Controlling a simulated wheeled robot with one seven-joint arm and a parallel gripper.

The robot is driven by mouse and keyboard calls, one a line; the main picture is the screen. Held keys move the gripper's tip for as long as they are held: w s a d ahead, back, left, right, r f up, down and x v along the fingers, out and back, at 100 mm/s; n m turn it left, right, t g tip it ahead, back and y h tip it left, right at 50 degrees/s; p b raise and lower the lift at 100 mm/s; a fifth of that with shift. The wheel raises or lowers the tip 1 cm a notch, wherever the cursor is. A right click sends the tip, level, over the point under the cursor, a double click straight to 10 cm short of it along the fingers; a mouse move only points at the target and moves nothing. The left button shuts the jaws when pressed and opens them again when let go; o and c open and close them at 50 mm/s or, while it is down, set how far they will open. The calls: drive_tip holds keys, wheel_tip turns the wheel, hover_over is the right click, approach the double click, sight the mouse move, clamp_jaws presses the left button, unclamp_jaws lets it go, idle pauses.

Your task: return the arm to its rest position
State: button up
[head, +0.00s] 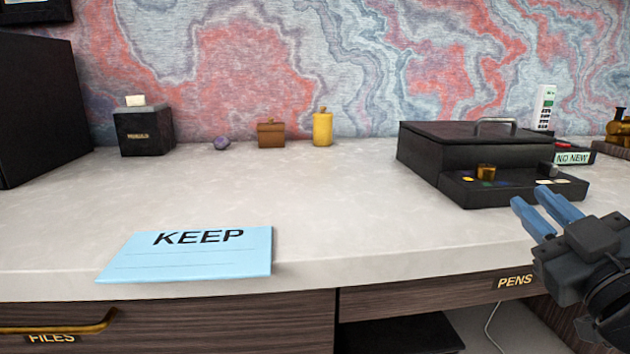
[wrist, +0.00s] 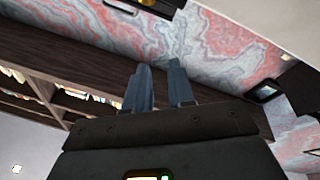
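My gripper (head: 528,195) is at the right of the head view, in front of the desk's front edge and near the black box with a handle. Its two blue fingers point up and to the left. In the wrist view my gripper (wrist: 160,68) shows a gap between the fingers, with nothing held. Much of my arm is outside the head view.
The black box (head: 480,150) stands close beyond my fingers. A blue KEEP card (head: 190,262) lies at the desk's (head: 330,215) front edge. A tissue box (head: 145,132), purple stone (head: 222,143), brown box (head: 271,134) and yellow canister (head: 322,129) line the back. The desk's middle is clear.

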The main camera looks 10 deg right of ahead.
drive_tip(key=s+a+f+m+g+h, duration=0.1)
drive_tip(key=s+a+f+m+g, duration=0.1)
drive_tip(key=s+a+f+m, duration=0.45)
drive_tip(key=s+a+f+m+g+h, duration=0.1)
drive_tip(key=s+a+f, duration=0.3)
drive_tip(key=s+f, duration=0.65)
drive_tip(key=s+f+n+g+y, duration=0.1)
drive_tip(key=s+f+g+y, duration=0.15)
drive_tip(key=s, duration=0.65)
drive_tip(key=s+f+n+g+y, duration=0.15)
drive_tip(key=s+f, duration=0.25)
drive_tip(key=s, duration=0.6)
wheel_tip(320, 180, up, 30)
drive_tip(key=t+p, duration=0.1)
drive_tip(key=p, duration=2.8)
drive_tip(key=shift+w+a+f+h+p, duration=0.15)
drive_tip(key=shift+w+f+h+p, duration=0.05)
drive_tip(key=shift+w+h+p, duration=0.1)
